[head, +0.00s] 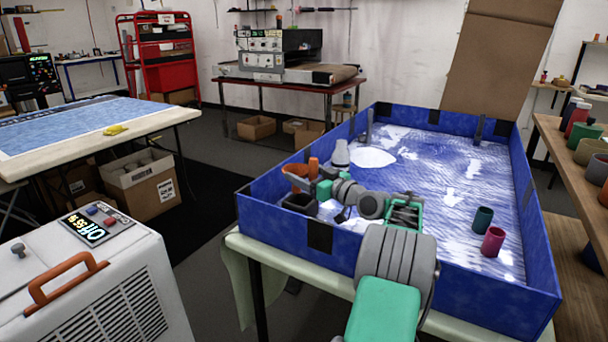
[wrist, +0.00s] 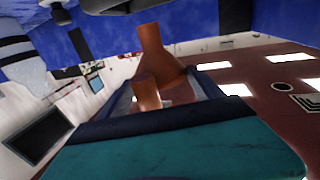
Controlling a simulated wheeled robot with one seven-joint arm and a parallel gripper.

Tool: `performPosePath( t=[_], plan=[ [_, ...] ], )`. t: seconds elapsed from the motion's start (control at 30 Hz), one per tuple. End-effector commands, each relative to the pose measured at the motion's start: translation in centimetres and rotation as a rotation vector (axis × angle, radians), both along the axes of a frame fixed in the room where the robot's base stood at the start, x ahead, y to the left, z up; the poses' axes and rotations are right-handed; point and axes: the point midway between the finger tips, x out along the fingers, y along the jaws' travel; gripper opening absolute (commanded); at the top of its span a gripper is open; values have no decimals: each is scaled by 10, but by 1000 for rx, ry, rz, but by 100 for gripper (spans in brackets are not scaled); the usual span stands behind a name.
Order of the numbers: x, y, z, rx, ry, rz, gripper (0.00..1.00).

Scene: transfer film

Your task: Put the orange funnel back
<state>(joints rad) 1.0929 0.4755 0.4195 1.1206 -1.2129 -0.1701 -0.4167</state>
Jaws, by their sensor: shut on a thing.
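The orange funnel (head: 295,171) is at the left inner side of the blue-walled tray (head: 290,237) in the head view. In the wrist view the funnel (wrist: 152,38) shows its narrow spout and a wider part, and a second orange tube-like part shows nearer the jaws. My gripper (head: 310,184) reaches over the tray's near wall toward the left. In the wrist view my gripper (wrist: 150,95) is shut on the funnel. Its grip point is partly hidden by the jaws.
A white conical piece (head: 340,153) stands just beyond my gripper, and a dark open box (head: 299,204) sits in the near-left tray corner. A teal cup (head: 482,219) and a magenta cup (head: 493,242) stand at the right. The tray's middle and far right are mostly clear.

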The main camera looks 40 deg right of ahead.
Motion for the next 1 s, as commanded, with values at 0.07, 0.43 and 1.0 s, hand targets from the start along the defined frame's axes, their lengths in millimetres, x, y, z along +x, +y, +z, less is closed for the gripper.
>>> performPosePath(
  t=[0.07, 0.43, 1.0],
  plan=[
    [0, 0, -3, -1, -1, 0, 24],
    [0, 0, -8, 0, 0, 0, 79],
    [0, 0, 3, -1, 0, 0, 97]
  ],
)
